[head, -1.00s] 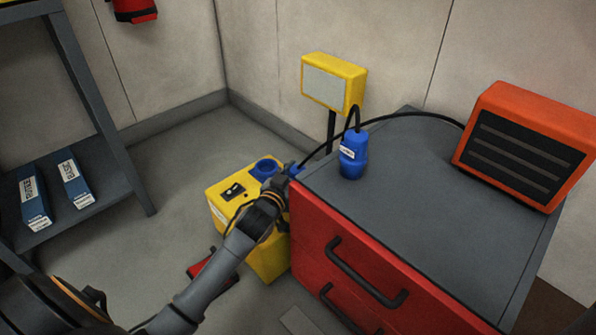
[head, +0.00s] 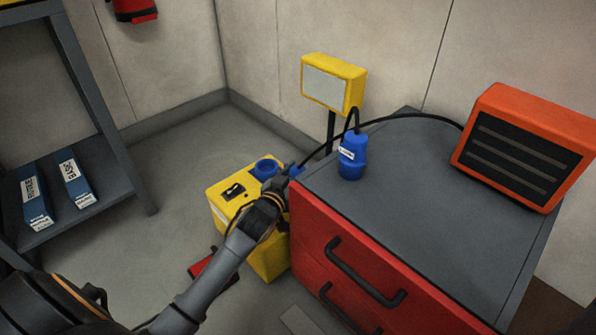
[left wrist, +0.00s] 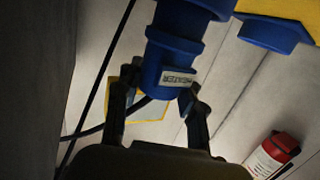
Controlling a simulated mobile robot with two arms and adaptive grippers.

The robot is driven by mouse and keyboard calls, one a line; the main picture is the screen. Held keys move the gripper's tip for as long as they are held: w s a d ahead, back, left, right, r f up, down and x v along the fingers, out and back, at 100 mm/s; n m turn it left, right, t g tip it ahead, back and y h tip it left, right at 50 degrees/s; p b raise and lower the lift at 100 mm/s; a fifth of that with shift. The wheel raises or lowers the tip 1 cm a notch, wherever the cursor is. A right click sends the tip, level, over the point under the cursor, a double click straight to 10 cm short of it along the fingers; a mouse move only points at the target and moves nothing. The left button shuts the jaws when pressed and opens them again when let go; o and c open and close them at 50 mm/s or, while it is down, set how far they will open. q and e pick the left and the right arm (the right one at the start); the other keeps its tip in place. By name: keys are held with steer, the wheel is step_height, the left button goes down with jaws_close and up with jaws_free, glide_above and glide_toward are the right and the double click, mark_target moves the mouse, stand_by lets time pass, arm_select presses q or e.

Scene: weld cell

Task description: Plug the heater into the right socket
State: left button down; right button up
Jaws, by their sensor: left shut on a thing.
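The orange heater (head: 525,145) stands on the grey cabinet top; a black cable runs from it towards my left gripper. My left gripper (head: 284,180) is beside the yellow power box (head: 226,205), by the cabinet's left corner. In the left wrist view my left gripper (left wrist: 155,98) is shut on a blue plug (left wrist: 172,62) labelled HEATER. The plug lines up with a wider blue part (left wrist: 195,8) at the top edge; I cannot tell how deep it sits. Another blue socket (head: 265,168) shows on the box's left. The right socket is largely hidden by my gripper.
A second blue plug (head: 352,157) stands upright on the cabinet (head: 400,190), cabled towards the yellow lamp (head: 333,83). The red drawers with black handles are close to my arm. A grey shelf (head: 110,180) holds blue boxes at left. A red object (head: 208,266) lies on the floor.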

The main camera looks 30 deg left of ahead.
arm_select(q)
steer(key=shift+r, duration=0.1)
steer(key=shift+p, duration=0.45)
steer(key=shift+f+b, duration=0.3)
steer(key=shift+f, duration=0.3)
steer(key=c, duration=1.1)
jaws_free()
steer(key=shift+f, duration=0.1)
